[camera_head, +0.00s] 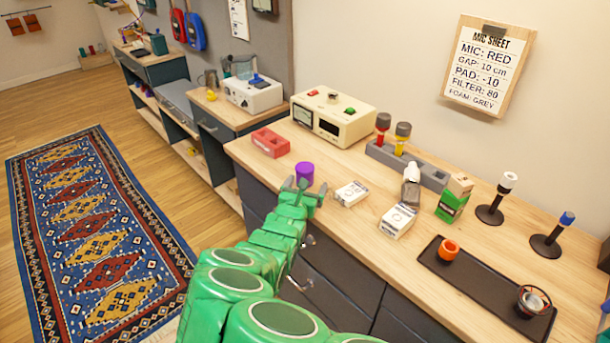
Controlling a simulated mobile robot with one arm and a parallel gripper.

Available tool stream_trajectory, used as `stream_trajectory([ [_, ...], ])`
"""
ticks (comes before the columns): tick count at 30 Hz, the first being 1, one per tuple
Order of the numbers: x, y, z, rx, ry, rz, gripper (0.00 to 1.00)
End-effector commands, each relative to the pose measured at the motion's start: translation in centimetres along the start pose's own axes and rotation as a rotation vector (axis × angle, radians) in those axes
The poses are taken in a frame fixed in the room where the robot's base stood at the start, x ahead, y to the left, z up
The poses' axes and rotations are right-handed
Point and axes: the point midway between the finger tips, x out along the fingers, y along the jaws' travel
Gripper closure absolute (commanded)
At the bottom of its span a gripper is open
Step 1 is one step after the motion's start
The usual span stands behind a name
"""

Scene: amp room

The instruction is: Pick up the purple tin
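The purple tin (304,172) is a small upright cylinder near the front edge of the wooden counter. My gripper (304,187) is at the end of my green arm, just in front of the tin in this view. Its fingers look spread apart, and it seems empty. The gripper hides the lower part of the tin, so I cannot tell whether they touch.
White cartons (352,193) (398,221) lie to the right. A dark tray (478,285) is farther right. Drawers (338,272) are below the counter edge.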

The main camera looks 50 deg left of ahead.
Motion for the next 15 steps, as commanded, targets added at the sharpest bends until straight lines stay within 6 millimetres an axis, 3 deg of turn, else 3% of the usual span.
stream_trajectory([
  [4,0.1,1.4,-0.5,-0.055,0.015,0.037,0.08],
  [15,2.5,1.6,-0.5,-0.057,0.016,0.038,0.08],
])
